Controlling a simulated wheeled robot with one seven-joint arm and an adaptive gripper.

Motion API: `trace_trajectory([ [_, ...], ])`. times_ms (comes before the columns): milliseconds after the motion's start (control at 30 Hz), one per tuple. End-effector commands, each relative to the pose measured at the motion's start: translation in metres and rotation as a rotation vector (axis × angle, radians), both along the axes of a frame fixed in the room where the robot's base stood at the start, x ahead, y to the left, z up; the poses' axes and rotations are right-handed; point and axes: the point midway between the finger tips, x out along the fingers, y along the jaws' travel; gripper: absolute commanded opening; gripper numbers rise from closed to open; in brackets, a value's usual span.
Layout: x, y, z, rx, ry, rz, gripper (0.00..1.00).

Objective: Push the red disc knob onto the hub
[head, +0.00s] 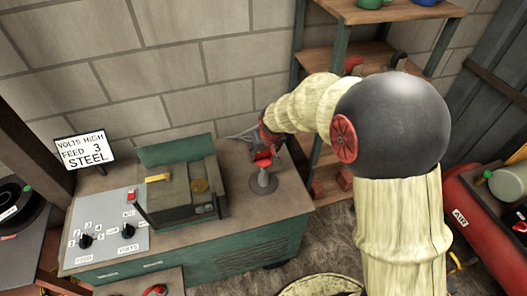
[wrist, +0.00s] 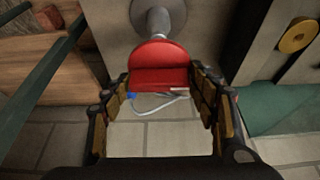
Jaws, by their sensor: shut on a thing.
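The red disc knob (wrist: 160,65) is between the two fingers of my gripper (wrist: 160,92) in the wrist view. My gripper is shut on it. A grey post with a round base (wrist: 158,18) is just beyond the knob.
The bench (head: 240,205) carries a dark green machine (head: 178,192) left of the post and a dial panel (head: 108,228). A sign (head: 83,151) stands at the back left. Wooden shelves (head: 400,12) rise behind my arm. A red air tank (head: 478,215) is at right.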

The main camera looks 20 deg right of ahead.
Motion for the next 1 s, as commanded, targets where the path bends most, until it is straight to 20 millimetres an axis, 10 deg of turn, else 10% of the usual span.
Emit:
trace_trajectory([
  [500,0.0,0.0,-0.044,0.0,0.001,0.0,0.37],
  [1000,0.0,0.0,-0.047,0.0,0.0,0.0,0.37],
])
